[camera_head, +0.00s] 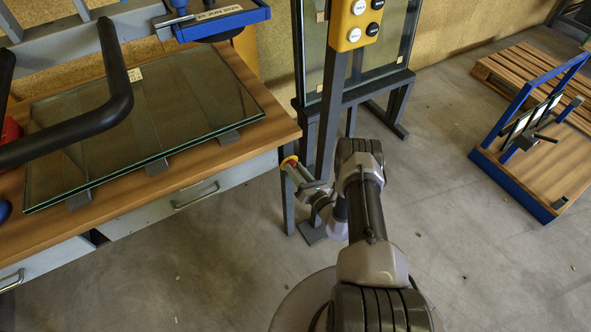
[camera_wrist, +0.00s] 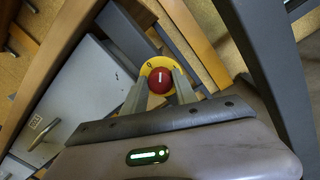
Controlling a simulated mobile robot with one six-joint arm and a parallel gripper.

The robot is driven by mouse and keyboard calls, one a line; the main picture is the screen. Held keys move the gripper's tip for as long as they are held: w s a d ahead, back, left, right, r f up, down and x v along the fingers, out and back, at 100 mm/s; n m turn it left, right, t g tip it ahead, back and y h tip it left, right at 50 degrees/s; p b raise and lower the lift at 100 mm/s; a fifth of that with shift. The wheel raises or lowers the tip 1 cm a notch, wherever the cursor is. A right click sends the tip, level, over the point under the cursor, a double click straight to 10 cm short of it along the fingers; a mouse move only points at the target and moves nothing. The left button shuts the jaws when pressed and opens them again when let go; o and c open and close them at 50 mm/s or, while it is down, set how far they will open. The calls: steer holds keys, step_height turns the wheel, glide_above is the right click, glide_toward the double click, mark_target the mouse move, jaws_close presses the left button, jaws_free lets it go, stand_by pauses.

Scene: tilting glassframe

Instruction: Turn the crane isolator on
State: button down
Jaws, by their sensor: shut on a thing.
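The crane isolator is a round red knob (camera_wrist: 160,80) with a white line, on a yellow disc (camera_wrist: 150,65), seen ahead of the fingers in the wrist view. A small dark mark shows at the left of the disc; I cannot read it surely. In the head view the isolator's yellow disc (camera_head: 288,161) shows small beside a grey post at the workbench's right end. My gripper (camera_wrist: 161,86) is shut on the red knob, one finger on each side. In the head view my gripper (camera_head: 294,169) reaches left to the isolator and covers part of it.
The wooden workbench (camera_head: 285,127) stands left, with glass (camera_head: 190,100) and a black curved tube over it. A yellow push-button box (camera_head: 355,22) hangs above, near a glass rack. A blue-framed cart (camera_head: 510,185) and pallet (camera_head: 520,70) stand right. Floor between is clear.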

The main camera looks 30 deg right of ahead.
steer(key=shift+f+m+h, duration=0.15)
steer(key=shift+m+h, duration=0.1)
steer(key=shift+m, duration=2.3)
steer(key=shift+f+m+h, duration=0.1)
steer(key=shift+m+h, duration=0.15)
steer(key=shift+m, duration=2.3)
steer(key=c, duration=1)
jaws_free()
steer(key=shift+o, duration=0.2)
steer(key=shift+s, duration=0.1)
